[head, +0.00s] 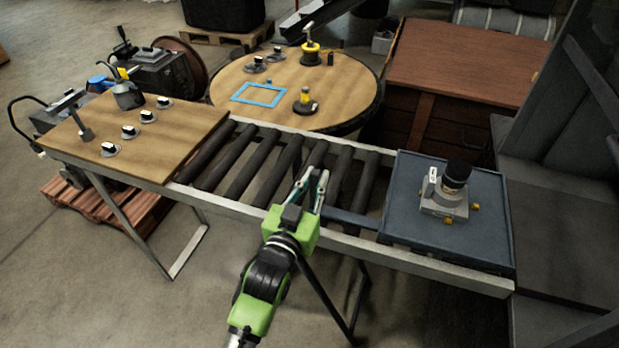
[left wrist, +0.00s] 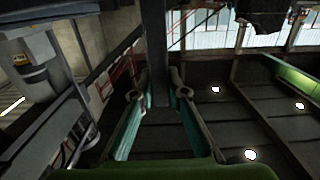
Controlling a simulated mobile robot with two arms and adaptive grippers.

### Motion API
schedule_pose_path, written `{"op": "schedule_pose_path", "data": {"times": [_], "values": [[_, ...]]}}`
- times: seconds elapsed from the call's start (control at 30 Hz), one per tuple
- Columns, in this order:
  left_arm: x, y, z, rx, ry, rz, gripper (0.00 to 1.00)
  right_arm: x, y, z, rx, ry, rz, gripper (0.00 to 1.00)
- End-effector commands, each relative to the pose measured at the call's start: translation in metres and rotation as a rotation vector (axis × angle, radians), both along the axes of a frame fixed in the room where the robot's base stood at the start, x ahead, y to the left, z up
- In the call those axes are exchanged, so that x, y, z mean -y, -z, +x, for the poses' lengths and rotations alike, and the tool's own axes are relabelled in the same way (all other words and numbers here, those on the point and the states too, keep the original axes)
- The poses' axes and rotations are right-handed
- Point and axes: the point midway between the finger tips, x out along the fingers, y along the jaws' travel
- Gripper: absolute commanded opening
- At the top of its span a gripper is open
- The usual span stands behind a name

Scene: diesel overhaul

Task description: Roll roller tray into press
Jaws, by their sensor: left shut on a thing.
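The blue-grey roller tray (head: 405,185) lies level at the right end of the roller table (head: 235,205). It carries a grey block with a black cylinder and brass-coloured fittings (head: 447,195). A flat handle bar (head: 352,219) runs left from the tray over the rollers. My left gripper (head: 316,180) reaches over the table's front rail and is shut on this bar near its left end. In the left wrist view, the fingers (left wrist: 162,100) stand on either side of a narrow upright strip. The dark grey press (head: 560,185) stands just right of the tray. My right gripper is out of view.
A wooden board (head: 130,135) with several small parts covers the table's left end. A round wooden table (head: 350,95) with tools stands behind the rollers, and a brown chest (head: 465,62) behind the tray. The rollers left of my gripper are bare.

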Motion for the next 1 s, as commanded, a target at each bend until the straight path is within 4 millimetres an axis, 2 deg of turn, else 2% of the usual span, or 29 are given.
{"op": "schedule_pose_path", "data": {"times": [0.23,0.53,0.57,0.6,1.0], "values": [[0.001,-0.001,0.0,0.002,-0.001,0.002,0.0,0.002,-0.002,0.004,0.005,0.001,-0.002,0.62],[0.0,0.0,0.0,0.002,-0.002,0.002,0.0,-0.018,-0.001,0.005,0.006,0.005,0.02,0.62],[0.0,0.0,0.0,0.002,-0.002,0.002,0.22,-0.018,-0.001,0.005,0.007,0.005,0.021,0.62],[0.0,0.0,0.0,0.002,-0.002,0.002,0.32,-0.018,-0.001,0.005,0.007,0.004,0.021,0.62],[-0.001,0.0,-0.003,0.001,-0.002,0.003,0.32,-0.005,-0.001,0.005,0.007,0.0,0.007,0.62]]}}
